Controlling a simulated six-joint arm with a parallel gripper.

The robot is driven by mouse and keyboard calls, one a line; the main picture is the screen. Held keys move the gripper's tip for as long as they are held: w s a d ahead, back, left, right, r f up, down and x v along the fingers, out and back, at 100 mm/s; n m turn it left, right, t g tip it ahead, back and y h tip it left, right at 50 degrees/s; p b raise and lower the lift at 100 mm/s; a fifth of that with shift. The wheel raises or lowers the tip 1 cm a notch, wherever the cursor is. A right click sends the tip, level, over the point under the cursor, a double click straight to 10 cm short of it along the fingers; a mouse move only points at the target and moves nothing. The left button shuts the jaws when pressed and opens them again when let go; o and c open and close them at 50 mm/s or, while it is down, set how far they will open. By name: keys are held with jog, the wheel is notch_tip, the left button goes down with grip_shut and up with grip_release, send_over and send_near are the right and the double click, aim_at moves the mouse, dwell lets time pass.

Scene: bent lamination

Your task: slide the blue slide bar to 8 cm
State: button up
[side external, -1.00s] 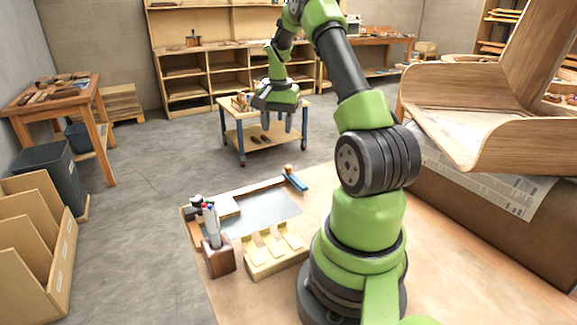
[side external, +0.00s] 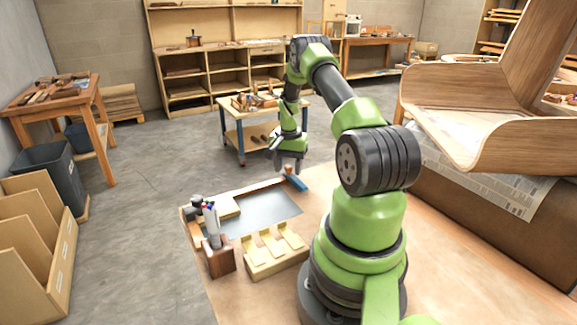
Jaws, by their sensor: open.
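The blue slide bar (side external: 296,183) lies at the far right end of a wooden-edged fixture with a grey metal plate (side external: 265,210) on the workbench. A small wooden knob (side external: 287,170) stands at the bar's far end. My gripper (side external: 286,170) is open and empty, pointing down right at the knob, with its fingers close to it. I cannot tell whether the fingers touch the knob or stand around it. Any scale marks are too small to read.
A pale slotted wooden block (side external: 275,252) sits in front of the plate. A large bent-wood piece (side external: 480,125) rises at the right. The bench's right front is clear.

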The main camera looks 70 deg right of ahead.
aim_at(229, 195)
grip_shut()
jog(key=w+a, duration=1.2)
jog(key=shift+w+a, duration=0.15)
jog(key=shift+a, duration=0.1)
grip_release()
jog(key=shift+r, duration=0.1)
notch_tip(229, 195, up, 10)
dwell(0.4)
